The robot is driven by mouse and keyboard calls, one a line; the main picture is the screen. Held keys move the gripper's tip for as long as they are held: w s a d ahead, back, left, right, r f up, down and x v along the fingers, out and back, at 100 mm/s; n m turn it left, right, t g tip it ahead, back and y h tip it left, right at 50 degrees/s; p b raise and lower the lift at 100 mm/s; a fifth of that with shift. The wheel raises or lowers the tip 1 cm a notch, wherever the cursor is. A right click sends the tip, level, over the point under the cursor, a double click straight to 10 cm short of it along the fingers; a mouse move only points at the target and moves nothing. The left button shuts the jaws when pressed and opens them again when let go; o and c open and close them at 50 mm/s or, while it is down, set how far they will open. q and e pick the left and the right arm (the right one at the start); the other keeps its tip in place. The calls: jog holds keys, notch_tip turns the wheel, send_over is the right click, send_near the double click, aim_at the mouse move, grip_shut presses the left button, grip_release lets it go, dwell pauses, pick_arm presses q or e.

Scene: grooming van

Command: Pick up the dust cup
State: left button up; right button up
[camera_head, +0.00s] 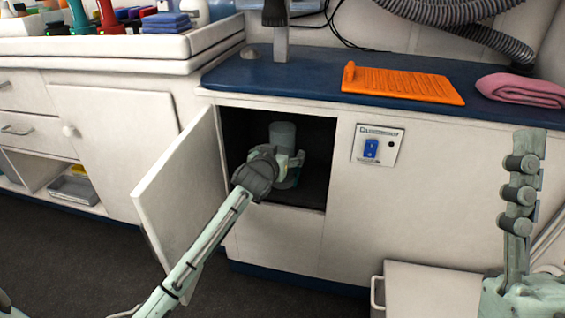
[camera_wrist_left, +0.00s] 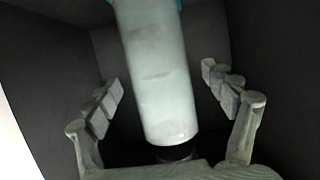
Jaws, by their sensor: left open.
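The dust cup (camera_head: 283,133) is a pale grey-blue cylinder inside the open cabinet compartment under the blue counter. My left gripper (camera_head: 287,163) reaches into the compartment in front of the cup and hides part of its lower body. In the left wrist view the cup (camera_wrist_left: 158,75) fills the middle, between the two spread fingers of the gripper (camera_wrist_left: 161,80). The gripper is open, with dark gaps visible between the cup and the fingers. A bit of blue shows at the cup's edge at the top of that view.
The white cabinet door (camera_head: 180,190) stands open to the left of my left arm. An orange mat (camera_head: 408,84) and a pink towel (camera_head: 525,89) lie on the blue counter (camera_head: 275,78).

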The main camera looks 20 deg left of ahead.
pick_arm(q)
jog(key=x, duration=0.2)
jog(key=shift+w+f, duration=0.1)
jog(key=shift+w, duration=0.1)
jog(key=c, duration=1.2)
jog(key=shift+c, duration=0.2)
